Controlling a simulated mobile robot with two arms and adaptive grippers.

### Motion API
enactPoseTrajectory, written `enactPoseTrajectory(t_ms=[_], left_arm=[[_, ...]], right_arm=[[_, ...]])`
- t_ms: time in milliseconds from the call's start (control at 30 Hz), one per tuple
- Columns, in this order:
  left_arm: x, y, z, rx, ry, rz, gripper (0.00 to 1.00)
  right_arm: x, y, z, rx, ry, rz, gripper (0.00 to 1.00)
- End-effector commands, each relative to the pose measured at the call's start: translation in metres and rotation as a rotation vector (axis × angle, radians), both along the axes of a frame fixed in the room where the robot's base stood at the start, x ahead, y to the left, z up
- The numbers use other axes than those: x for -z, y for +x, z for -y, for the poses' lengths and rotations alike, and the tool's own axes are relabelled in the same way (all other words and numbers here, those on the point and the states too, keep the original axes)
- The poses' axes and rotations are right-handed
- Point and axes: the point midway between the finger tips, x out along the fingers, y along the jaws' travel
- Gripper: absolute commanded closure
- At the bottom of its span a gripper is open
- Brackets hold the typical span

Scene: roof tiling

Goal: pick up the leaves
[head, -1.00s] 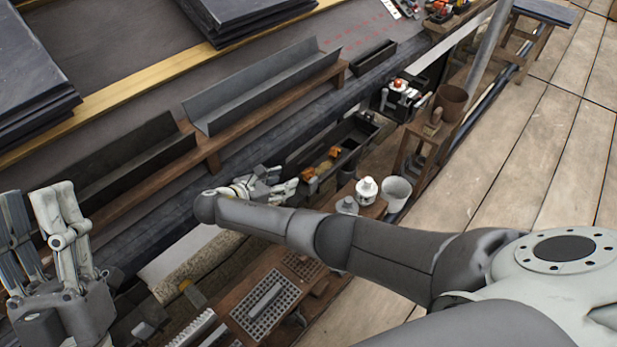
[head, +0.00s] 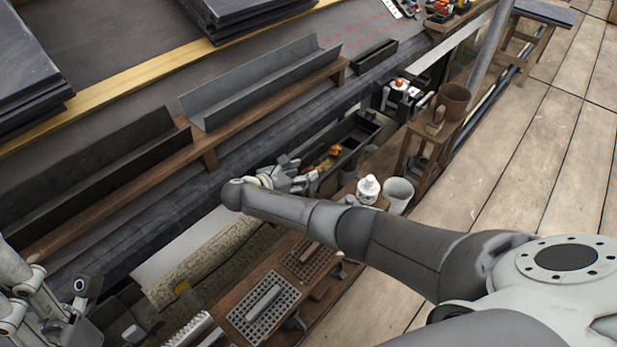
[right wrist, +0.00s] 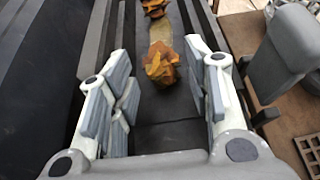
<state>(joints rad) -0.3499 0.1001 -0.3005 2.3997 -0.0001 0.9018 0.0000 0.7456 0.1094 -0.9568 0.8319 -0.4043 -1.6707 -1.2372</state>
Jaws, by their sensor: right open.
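Orange-brown leaves (head: 334,151) lie in a long dark trough (head: 362,128) in the head view. In the right wrist view one clump of leaves (right wrist: 160,66) lies between and just ahead of my fingertips, and another clump (right wrist: 155,8) lies farther along the trough. My right gripper (head: 308,178) is over the near end of the trough. It is open and empty, with its fingers (right wrist: 168,88) on both sides of the trough's floor. My left gripper (head: 55,315) is at the lower left, away from the leaves and partly cut off by the frame.
A white bottle (head: 368,189) and a grey-white bucket (head: 398,195) stand right of the trough. A wooden stool (head: 425,143) bears a brown pot (head: 453,100). Grey gutter pieces (head: 262,92) rest along the roof edge. The plank floor at the right is largely open.

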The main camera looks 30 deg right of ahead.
Motion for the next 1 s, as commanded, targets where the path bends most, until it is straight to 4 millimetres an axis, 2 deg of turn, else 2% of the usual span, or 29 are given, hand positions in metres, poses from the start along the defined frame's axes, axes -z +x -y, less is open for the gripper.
enactPoseTrajectory(t_ms=[33,167,400,600,1000], left_arm=[[0.01,0.0,0.0,0.0,0.0,-0.001,0.6],[0.017,0.0,0.0,0.0,0.0,-0.001,0.6],[0.015,0.001,0.0,0.0,0.001,-0.003,0.6],[0.015,0.001,0.0,0.0,0.001,-0.003,0.6],[0.012,0.0,0.0,0.0,0.001,-0.003,0.6]], right_arm=[[0.008,0.002,0.008,0.001,0.0,0.002,0.55],[0.013,0.007,0.021,0.0,0.001,0.002,0.55],[0.011,0.008,0.022,-0.001,0.002,0.001,0.56],[0.012,0.007,0.022,-0.002,0.001,0.0,0.79],[0.008,0.007,0.022,-0.002,0.002,0.0,0.79]])
